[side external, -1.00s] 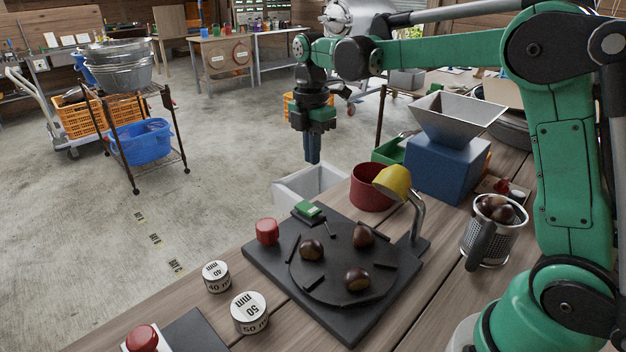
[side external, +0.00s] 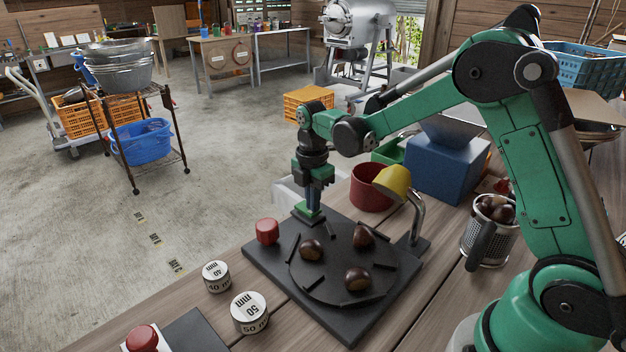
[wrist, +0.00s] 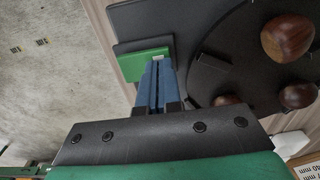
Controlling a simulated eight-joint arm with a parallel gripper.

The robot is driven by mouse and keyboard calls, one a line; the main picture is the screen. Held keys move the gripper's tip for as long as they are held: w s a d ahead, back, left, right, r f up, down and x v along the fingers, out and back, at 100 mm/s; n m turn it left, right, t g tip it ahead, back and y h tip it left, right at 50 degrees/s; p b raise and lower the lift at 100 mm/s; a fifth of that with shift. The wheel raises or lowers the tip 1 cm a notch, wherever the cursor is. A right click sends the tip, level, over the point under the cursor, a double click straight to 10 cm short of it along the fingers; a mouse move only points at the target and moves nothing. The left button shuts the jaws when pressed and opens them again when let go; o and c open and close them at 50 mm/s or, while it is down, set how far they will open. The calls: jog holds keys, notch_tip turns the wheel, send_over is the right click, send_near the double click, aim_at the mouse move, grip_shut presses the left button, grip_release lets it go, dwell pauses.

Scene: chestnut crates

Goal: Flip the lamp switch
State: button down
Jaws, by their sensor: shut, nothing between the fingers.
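The green switch (side external: 304,216) sits at the back left corner of the dark board (side external: 270,252). It also shows in the wrist view (wrist: 143,66) as a green block on a dark mount. The yellow lamp head (side external: 391,181) stands on a bent metal tube at the board's back right. My gripper (side external: 314,208) is shut and empty, pointing down with its blue fingertips at the switch. In the wrist view its fingertips (wrist: 156,62) meet the switch's near edge; I cannot tell whether they press it. The fingers hide part of the switch.
A red button (side external: 267,231) is on the board's left corner. Several dark bars and chestnuts, one here (side external: 311,249), are on the round plate. A red pot (side external: 368,190) and white bin (side external: 288,190) stand behind. Two marked cylinders, one here (side external: 249,313), lie in front.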

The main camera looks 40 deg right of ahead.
aim_at(317, 213)
jog(key=shift+f, duration=0.15)
jog(key=shift+w+r, duration=0.3)
jog(key=shift+w, duration=0.4)
notch_tip(317, 213, up, 14)
jog(key=s, duration=0.2)
jog(key=shift+s, duration=0.2)
dwell(0.3)
jog(key=shift+f, duration=0.1)
